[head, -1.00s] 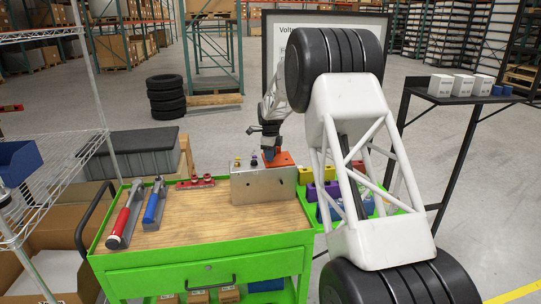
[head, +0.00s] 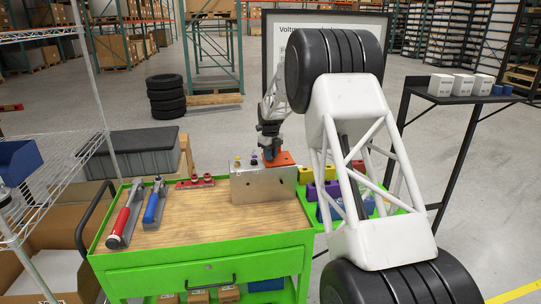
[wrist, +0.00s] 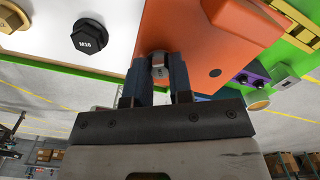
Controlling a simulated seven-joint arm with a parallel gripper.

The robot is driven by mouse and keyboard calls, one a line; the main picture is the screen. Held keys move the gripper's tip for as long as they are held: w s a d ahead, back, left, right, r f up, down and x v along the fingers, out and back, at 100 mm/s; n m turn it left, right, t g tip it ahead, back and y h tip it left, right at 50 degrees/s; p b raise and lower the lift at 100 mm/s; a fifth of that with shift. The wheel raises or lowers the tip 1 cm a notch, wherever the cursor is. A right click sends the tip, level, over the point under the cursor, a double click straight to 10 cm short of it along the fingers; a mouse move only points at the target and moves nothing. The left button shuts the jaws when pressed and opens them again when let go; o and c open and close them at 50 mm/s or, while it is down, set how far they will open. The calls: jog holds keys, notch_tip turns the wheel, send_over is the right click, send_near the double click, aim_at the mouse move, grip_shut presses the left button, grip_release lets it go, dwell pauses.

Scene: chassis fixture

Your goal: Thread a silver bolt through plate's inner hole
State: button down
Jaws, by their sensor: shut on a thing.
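My gripper (wrist: 157,75) is shut on a small silver bolt (wrist: 158,62), whose head shows between the dark fingertips in the wrist view. The bolt's lower part is hidden, so I cannot tell whether it is in a hole. In the head view my gripper (head: 271,157) points down at the top of the silver metal plate (head: 262,188), beside an orange block (head: 284,159). The plate's front face stands upright on the cart. In the wrist view the orange block (wrist: 205,40) lies right beside the fingers.
A black M16 bolt (wrist: 88,38) sits on the pale surface left of the fingers. A red tool (head: 125,214) and a blue tool (head: 154,204) lie on the green cart (head: 200,250). Colored bins (head: 330,188) stand at right. The wooden top's middle is clear.

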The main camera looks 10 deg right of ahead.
jog(key=shift+s+f+m, duration=0.15)
jog(key=shift+f+m, duration=0.15)
jog(key=shift+f, duration=0.2)
jog(key=shift+m, duration=1.4)
jog(key=c, duration=0.9)
grip_release()
jog(key=shift+c, duration=0.2)
jog(key=shift+r, duration=0.1)
jog(key=shift+r, duration=0.15)
jog(key=shift+r, duration=1.35)
